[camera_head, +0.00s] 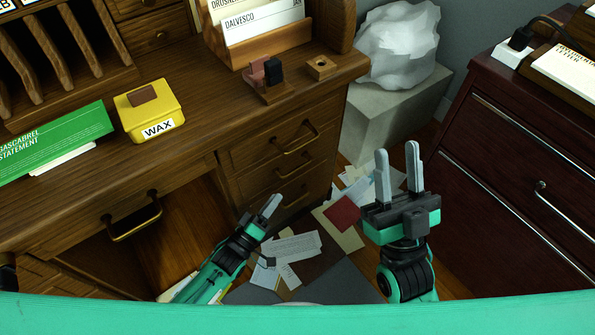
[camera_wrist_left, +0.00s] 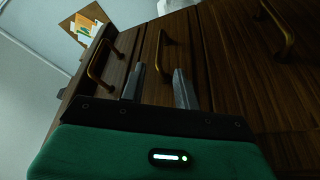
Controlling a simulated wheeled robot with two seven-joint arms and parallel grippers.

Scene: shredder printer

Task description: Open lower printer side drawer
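A wooden desk has a stack of drawers on its right side, with brass handles on an upper (camera_head: 298,137), middle (camera_head: 290,168) and lower drawer (camera_head: 296,198). All look closed. No printer is plainly in view, so I cannot tell which drawer the task names. My left gripper (camera_head: 270,207) is in front of the lower drawers, seen side-on. In the left wrist view its two fingers (camera_wrist_left: 159,88) are apart with nothing between them, and brass handles (camera_wrist_left: 158,58) show beyond. I cannot tell whether it touches one. My right gripper (camera_head: 398,160) is raised, open and empty.
A dark red cabinet (camera_head: 500,190) with metal handles stands at the right. A grey block (camera_head: 385,120) bearing a pale rock is behind my right gripper. Papers (camera_head: 295,247) litter the floor. A yellow wax box (camera_head: 148,108) sits on the desk top.

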